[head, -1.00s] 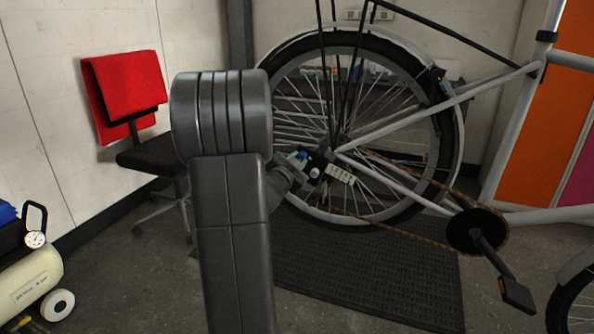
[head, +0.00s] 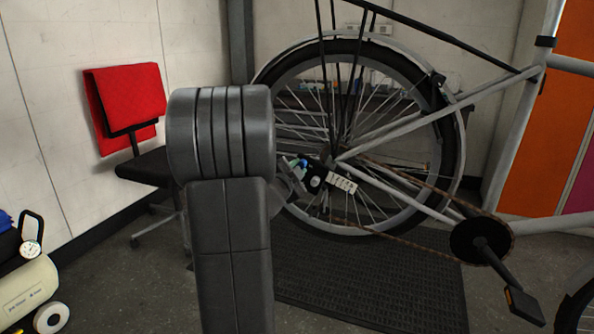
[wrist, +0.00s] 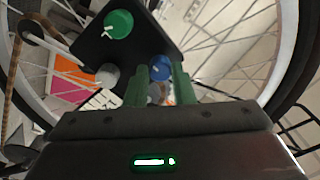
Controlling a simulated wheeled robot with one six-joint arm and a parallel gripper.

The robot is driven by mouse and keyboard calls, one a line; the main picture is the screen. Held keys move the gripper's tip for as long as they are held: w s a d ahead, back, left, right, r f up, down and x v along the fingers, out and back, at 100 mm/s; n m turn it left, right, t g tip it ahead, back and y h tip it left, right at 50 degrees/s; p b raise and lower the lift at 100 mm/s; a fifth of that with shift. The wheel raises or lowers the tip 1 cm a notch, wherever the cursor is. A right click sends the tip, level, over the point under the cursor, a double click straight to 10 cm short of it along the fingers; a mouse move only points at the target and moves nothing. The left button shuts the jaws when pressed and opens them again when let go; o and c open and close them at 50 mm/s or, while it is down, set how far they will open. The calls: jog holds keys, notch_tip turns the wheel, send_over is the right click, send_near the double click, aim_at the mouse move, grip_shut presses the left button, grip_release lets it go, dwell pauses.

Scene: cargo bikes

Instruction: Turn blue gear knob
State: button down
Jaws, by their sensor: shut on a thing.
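The blue gear knob (wrist: 161,68) sits on a black plate (wrist: 125,45) at the rear wheel hub. It has a white pointer mark on its face. My gripper (wrist: 161,77) has its green fingers on either side of this knob and is shut on it. In the head view the black plate (head: 316,172) shows beside the hub with a bit of the blue knob (head: 304,163). My gripper (head: 297,166) reaches it from the left, partly hidden by my arm. A green knob (wrist: 118,24) and a grey knob (wrist: 107,76) are on the same plate.
The bicycle's rear wheel (head: 441,150) and chain (head: 390,236) surround the plate closely. A white strip (head: 342,184) sits right of the plate. A chair with a red cloth (head: 125,95) stands at left, a compressor (head: 30,290) at lower left.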

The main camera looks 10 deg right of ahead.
jog(key=c, duration=1.2)
grip_release()
jog(key=shift+c, duration=0.2)
jog(key=p+v, duration=0.1)
jog(key=v, duration=1.2)
jog(key=shift+s+a+p, duration=0.25)
jog(key=shift+s+p, duration=0.1)
jog(key=shift+p, duration=0.05)
